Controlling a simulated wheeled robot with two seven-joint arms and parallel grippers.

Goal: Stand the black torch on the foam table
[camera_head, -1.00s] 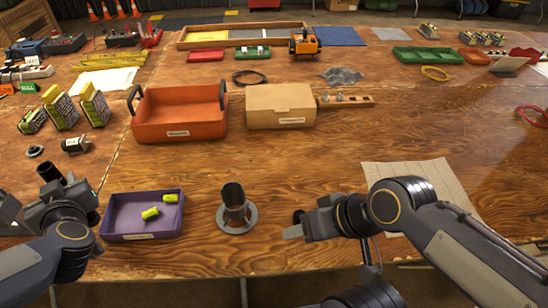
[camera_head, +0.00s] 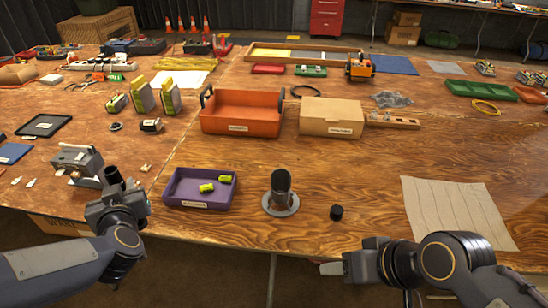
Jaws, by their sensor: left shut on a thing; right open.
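My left gripper (camera_head: 120,205) is shut on a dark upright cylinder, which looks like the black torch (camera_head: 113,177). It holds it at the front left of the wooden table, left of the purple tray; its lower part is hidden by the gripper. My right gripper (camera_head: 330,268) is open and empty, low at the table's front edge. A dark, open-topped cylinder (camera_head: 281,184) stands in a grey ring base (camera_head: 281,208) near the table's front. I cannot make out which surface is the foam table.
The purple tray (camera_head: 200,200) holds yellow-green cells. A small black cap (camera_head: 337,212) lies right of the ring base. An orange bin (camera_head: 240,122) and a cardboard box (camera_head: 331,120) stand behind. A lined sheet (camera_head: 455,212) lies at right. The wood between is clear.

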